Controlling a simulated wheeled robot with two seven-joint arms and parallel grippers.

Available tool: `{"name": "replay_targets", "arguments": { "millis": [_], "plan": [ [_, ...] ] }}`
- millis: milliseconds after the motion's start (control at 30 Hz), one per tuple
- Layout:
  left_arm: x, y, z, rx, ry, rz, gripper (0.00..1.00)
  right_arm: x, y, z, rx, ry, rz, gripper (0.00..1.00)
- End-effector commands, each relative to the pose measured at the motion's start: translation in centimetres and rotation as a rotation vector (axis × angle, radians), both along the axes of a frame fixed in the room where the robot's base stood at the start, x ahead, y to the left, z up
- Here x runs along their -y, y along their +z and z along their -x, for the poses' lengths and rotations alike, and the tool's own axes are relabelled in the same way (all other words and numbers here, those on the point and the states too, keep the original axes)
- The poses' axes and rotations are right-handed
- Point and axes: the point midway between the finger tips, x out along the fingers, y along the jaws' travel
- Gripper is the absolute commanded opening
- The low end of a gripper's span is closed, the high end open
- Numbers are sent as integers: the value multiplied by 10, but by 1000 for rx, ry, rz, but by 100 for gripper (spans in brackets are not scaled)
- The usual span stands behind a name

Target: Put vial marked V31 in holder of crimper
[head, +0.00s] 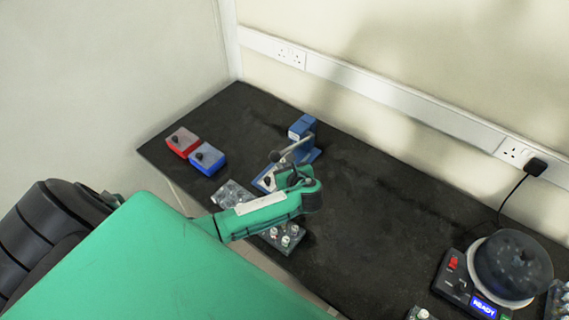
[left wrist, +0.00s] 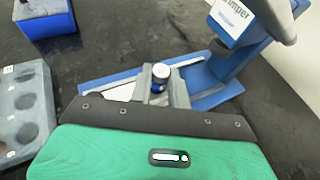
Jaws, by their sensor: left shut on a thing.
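My left gripper (head: 296,178) is over the near end of the blue crimper (head: 301,126) in the head view. The vial looks upright; no V31 marking is readable. It is over the blue base of the crimper (left wrist: 207,78), whose labelled body is at the upper right. The holder is hidden by the fingers, so I cannot tell whether the vial touches it. My right gripper is not in view.
A grey rack (head: 286,238) with capped vials lies partly under my left arm; its empty holes (left wrist: 28,103) show in the wrist view. A red box (head: 182,141) and a blue box (head: 207,158) stand at left. A device with a READY display (head: 484,306) stands at right.

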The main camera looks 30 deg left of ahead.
Motion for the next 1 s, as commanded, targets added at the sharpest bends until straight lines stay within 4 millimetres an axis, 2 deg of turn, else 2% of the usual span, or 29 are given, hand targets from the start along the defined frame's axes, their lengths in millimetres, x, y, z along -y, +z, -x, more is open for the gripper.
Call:
{"name": "replay_targets", "arguments": {
  "millis": [367,400,467,500,800,1000],
  "plan": [
    [0,-4,0,1,0,0,0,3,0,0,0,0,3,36],
    [0,-4,0,1,0,0,26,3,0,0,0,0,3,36],
    [0,-4,0,1,0,0,38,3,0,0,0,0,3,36],
    [0,-4,0,1,0,0,40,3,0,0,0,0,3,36],
    [0,-2,0,2,1,0,40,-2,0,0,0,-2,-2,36],
    [21,7,14,3,-1,2,40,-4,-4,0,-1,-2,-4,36]
  ]
}}
